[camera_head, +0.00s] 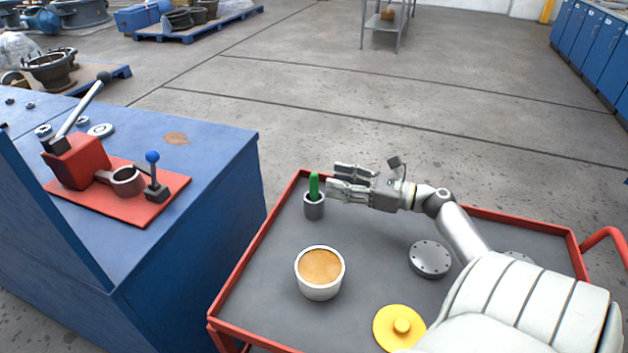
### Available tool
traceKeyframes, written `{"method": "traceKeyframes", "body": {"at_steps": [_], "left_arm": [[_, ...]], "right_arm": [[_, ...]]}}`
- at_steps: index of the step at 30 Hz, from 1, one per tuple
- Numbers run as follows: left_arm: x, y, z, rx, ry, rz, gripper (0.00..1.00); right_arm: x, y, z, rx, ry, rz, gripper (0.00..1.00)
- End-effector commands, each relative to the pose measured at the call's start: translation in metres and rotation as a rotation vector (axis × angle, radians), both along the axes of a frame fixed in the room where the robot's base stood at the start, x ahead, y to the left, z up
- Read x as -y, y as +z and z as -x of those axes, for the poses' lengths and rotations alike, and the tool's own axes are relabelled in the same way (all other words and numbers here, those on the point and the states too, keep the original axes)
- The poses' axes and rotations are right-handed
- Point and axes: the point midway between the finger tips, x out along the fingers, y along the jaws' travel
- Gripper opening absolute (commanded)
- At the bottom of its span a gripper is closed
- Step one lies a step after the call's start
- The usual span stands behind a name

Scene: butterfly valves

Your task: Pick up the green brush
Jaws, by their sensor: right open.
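The green brush (314,186) stands upright in a small grey cup (314,208) near the far left corner of the cart. Only its green upper part shows; the rest is hidden in the cup. My right gripper (334,182) comes in from the right, with its fingers pointing left at the brush. Its fingers are open and empty, with the tips just right of the brush. I cannot tell whether they touch the cup. My left gripper is not in view.
The cart (270,285) has a raised red rim. A white tub with tan contents (320,270), a yellow knobbed lid (399,328) and a grey disc (430,259) sit on it. A blue bench (200,150) with a red lever fixture (85,165) stands left.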

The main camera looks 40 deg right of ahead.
Motion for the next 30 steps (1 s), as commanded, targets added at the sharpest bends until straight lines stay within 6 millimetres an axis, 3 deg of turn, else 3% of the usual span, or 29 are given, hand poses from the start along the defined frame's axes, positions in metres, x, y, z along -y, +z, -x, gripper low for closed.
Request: {"method": "traceKeyframes", "body": {"at_steps": [16,25,30], "left_arm": [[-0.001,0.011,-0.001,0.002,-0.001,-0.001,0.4],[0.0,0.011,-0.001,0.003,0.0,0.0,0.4],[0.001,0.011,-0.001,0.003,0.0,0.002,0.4]], "right_arm": [[-0.029,0.0,-0.054,0.0,0.001,0.003,0.44],[-0.032,-0.002,-0.059,0.0,0.001,0.004,0.44],[-0.032,-0.002,-0.059,0.0,0.001,0.004,0.25]]}}
